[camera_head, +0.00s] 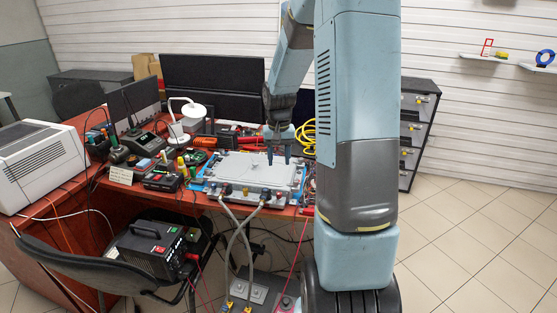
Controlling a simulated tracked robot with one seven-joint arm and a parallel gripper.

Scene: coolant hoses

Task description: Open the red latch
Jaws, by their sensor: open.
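A flat light-grey case (252,171) with a raised lid lies on the red-brown table. Its front edge carries several small dark, red and yellow fittings, too small to tell apart. I cannot single out the red latch among them. Two grey hoses (237,240) hang from the front edge of the case down to a grey unit (258,291) on the floor. My gripper (279,160) points down over the rear right part of the case. Its two fingers are apart with nothing seen between them. I cannot tell whether they touch the lid.
A white lamp (190,108), tools and small instruments crowd the table left of and behind the case. A yellow cable coil (306,136) lies behind it to the right. A black chair (85,268) and black power unit (150,250) stand in front at left. Floor (470,220) at right is clear.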

